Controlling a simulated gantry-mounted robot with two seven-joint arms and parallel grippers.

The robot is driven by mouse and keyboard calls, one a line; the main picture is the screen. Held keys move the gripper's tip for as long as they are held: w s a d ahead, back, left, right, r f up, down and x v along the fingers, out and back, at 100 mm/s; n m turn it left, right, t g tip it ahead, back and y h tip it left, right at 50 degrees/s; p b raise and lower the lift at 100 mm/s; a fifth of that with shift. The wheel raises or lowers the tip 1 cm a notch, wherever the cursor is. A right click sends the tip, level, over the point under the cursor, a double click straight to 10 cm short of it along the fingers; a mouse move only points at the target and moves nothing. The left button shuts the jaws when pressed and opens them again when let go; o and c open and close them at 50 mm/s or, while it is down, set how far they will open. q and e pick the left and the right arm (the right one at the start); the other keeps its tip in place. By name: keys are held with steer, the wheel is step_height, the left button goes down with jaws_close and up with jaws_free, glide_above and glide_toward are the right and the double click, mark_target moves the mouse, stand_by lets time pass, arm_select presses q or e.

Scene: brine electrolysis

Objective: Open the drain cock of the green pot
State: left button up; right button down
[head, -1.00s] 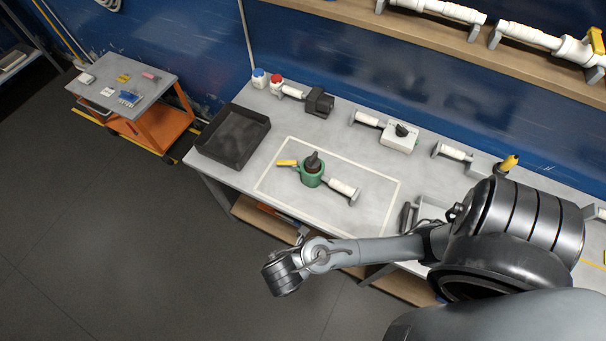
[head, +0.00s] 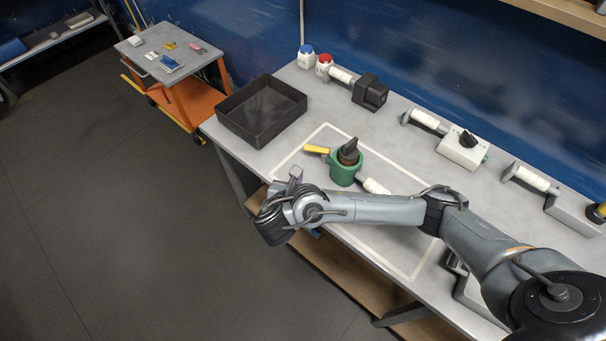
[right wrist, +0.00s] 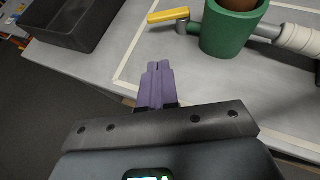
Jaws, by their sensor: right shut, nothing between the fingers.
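The green pot (head: 345,168) stands inside the white outline on the table, with a dark knob on top. Its yellow drain cock lever (head: 317,149) sticks out to the left. A white-wrapped handle (head: 375,186) extends to the right, partly hidden by my right arm. In the right wrist view the pot (right wrist: 228,30) and yellow lever (right wrist: 168,15) are at the top. My right gripper (right wrist: 157,68) is shut and empty, its purple fingers pointing toward the lever but apart from it. In the head view the gripper (head: 296,174) is at the table's front edge. The left gripper is not in view.
A black tray (head: 262,112) stands left of the pot. Blue-capped (head: 306,56) and red-capped (head: 324,66) jars, a black block (head: 370,91) and a white box with a dial (head: 462,149) line the back. An orange cart (head: 185,105) stands at the far left.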

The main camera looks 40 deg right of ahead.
mark_target(307, 149)
steer(key=b+x, duration=0.3)
steer(key=x, duration=0.7)
steer(key=shift+s+d, duration=0.1)
steer(key=shift+w+d+r, duration=0.1)
steer(key=shift+w+d, duration=0.55)
steer(key=shift+d, duration=0.15)
steer(key=shift+w+d+b, duration=0.35)
steer(key=shift+d, duration=0.1)
steer(key=shift+w+d, duration=0.15)
steer(key=shift+r, duration=0.1)
steer(key=shift+w+d, duration=0.55)
steer(key=shift+w, duration=0.35)
